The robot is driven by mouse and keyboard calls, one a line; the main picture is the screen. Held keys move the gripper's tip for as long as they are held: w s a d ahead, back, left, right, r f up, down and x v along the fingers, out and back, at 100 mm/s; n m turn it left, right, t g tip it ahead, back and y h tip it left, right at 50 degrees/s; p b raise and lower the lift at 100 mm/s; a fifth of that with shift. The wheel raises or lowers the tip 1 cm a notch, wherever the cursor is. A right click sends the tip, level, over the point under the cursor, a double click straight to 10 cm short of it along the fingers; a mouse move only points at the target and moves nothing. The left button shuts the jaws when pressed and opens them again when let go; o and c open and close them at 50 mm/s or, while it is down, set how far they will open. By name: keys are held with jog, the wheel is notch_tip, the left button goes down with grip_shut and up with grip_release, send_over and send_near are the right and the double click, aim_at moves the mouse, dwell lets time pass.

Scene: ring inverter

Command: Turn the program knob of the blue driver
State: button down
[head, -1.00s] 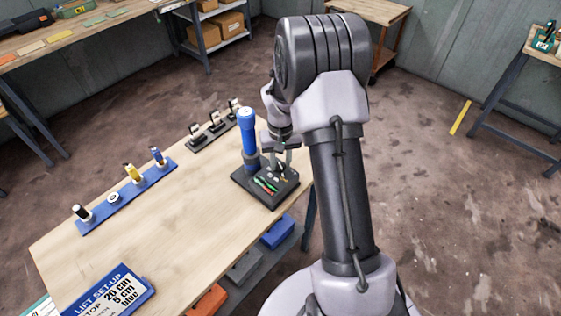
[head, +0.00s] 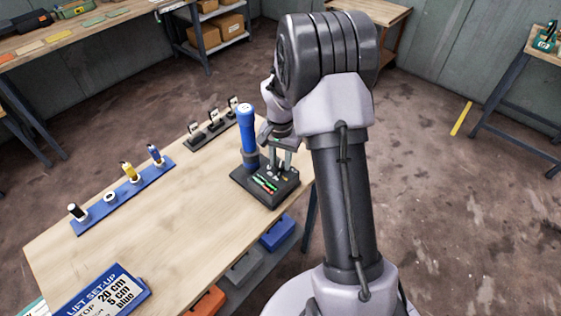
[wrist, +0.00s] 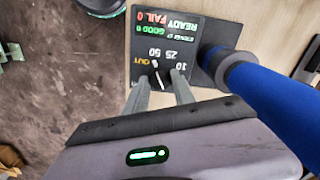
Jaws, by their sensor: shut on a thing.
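The blue driver (head: 246,125) is a tall blue cylinder with a dark grey collar, upright on a black base (head: 247,186) near the table's right edge. In the wrist view its blue body (wrist: 265,105) fills the right side. The base's panel (wrist: 140,57) shows the labels 10, 25, 50, OUT, READY, FAIL and GOOD. The program knob (wrist: 158,80), with a white pointer line, sits below the numbers. My gripper (wrist: 160,75) reaches the panel from above and is shut on the knob, one finger on each side. The fingers partly hide it.
A blue rack (head: 118,197) with several small tools lies left on the table. A blue sign (head: 100,290) is at the front left. The middle of the table (head: 185,220) is clear.

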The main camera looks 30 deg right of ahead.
aim_at(280, 164)
jog(key=shift+m, duration=0.9)
jog(key=c, duration=1.1)
grip_release()
jog(key=shift+o, duration=0.2)
notch_tip(280, 164, up, 18)
jog(key=p, duration=0.4)
jog(key=shift+f, duration=0.25)
